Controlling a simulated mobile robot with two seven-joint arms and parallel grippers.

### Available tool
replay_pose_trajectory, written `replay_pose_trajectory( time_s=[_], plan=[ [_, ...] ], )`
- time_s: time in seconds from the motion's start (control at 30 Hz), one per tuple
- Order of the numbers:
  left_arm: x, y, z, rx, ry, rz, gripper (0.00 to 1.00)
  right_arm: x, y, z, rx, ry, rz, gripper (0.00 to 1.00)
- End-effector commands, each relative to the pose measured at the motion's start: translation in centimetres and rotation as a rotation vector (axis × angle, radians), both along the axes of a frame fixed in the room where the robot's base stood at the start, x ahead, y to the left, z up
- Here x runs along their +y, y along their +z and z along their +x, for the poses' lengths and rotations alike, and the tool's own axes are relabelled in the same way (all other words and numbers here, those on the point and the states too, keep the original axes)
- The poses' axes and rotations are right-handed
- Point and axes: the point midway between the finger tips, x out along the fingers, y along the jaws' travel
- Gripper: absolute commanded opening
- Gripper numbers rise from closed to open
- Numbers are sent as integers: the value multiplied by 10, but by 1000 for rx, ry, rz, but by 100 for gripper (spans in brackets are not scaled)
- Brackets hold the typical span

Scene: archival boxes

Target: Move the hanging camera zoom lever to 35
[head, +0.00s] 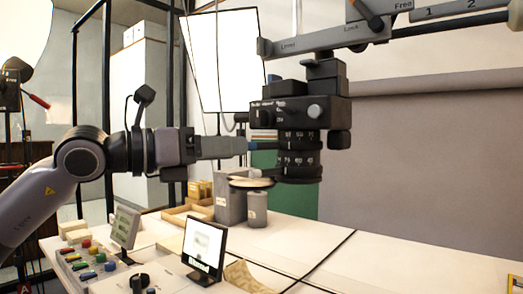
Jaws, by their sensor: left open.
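The hanging camera (300,110) is a dark box held under a grey overhead arm, its lens (298,160) pointing down. The lens has black rings with small white numbers, too small to read surely. My left gripper (240,146) comes in from the left, level with the upper ring, its fingertips just left of the lens. It is open and seen side-on. I cannot clearly make out the zoom lever or its setting; it may be hidden by or near the fingertips. I cannot tell whether the fingers touch anything. My right gripper is not in view.
Below stands a white table (330,245) with a small tilted screen (204,248), a grey display (125,227), coloured buttons (88,262), and a grey cylinder (257,209) under the lens. A white light panel (222,60) stands behind. The space right of the camera is clear.

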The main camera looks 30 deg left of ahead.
Motion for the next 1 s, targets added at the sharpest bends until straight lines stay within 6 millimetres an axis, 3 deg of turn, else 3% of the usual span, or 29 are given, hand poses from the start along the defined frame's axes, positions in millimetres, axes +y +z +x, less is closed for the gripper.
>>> replay_pose_trajectory(
  time_s=[0.27, 0.6, 1.0],
  plan=[
    [-12, 5, 21, -1, -2, -1, 40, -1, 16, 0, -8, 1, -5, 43],
    [-29, 3, 56, -1, -1, -2, 40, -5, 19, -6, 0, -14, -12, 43],
    [-32, 0, 63, -2, 1, -1, 40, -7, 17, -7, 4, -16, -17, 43]
  ],
)
